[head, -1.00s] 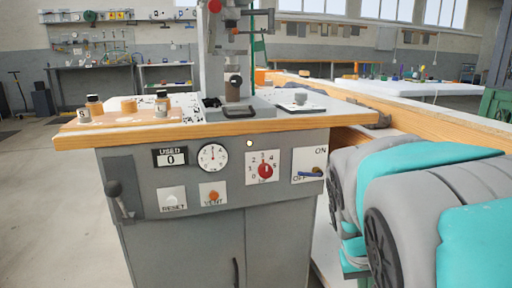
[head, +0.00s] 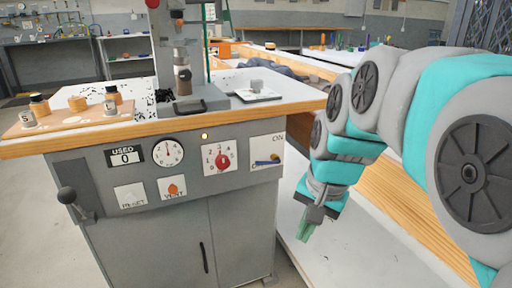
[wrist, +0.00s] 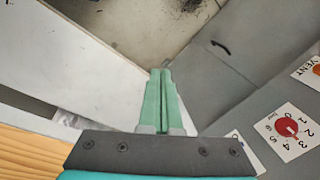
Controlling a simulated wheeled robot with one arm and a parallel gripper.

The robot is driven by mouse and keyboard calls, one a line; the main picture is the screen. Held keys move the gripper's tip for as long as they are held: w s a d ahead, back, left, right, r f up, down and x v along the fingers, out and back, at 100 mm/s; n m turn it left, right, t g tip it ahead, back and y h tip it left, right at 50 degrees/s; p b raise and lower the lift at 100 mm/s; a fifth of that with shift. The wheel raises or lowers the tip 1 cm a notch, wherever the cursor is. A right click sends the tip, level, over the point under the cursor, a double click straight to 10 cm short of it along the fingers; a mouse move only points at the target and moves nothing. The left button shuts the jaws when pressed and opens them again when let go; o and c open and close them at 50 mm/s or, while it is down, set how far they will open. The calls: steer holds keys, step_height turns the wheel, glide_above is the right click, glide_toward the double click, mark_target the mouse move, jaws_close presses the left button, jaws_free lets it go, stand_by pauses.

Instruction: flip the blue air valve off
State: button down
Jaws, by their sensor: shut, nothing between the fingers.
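The blue air valve (head: 268,162) is a small lever on a white plate (head: 262,146) at the right end of the grey press cabinet's front. ON is printed at the plate's upper right. The lever lies roughly level, low on the plate, partly covering the lower label. My gripper (head: 303,238) hangs to the right of and below the valve, clear of the cabinet, pointing down. In the wrist view its green fingers (wrist: 160,72) are together and empty. The gripper hides most of a white plate's edge there, and the lever does not show.
A red dial (head: 222,160), gauge (head: 168,152), orange VENT button (head: 173,190), RESET panel (head: 131,197) and black-knobbed lever (head: 68,196) share the panel. Bottles stand on a wooden board (head: 70,119) on top. A wooden-edged bench (head: 400,205) stands at right.

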steer(key=w+a+r+m+t+y, duration=0.1)
steer(key=w+r+m+t, duration=0.4)
steer(key=w+r, duration=0.95)
steer(key=g+p, duration=0.1)
glide_toward(264, 162)
step_height(264, 162, down, 5)
steer(key=w, duration=0.1)
steer(key=shift+w+a+f+m, duration=0.2)
steer(key=shift+w+a, duration=0.2)
steer(key=shift+w, duration=0.05)
steer(key=shift+w+a+f+m, duration=0.2)
steer(key=shift+w+a, duration=0.2)
steer(key=shift+w, duration=0.05)
steer(key=shift+s+a+f+n+h, duration=0.1)
steer(key=shift+a+f+n+h, duration=0.1)
steer(key=shift+f+h, duration=0.3)
steer(key=shift+s+a+f+n+h, duration=0.1)
steer(key=shift+a+f+n+h, duration=0.15)
steer(key=shift+h, duration=0.45)
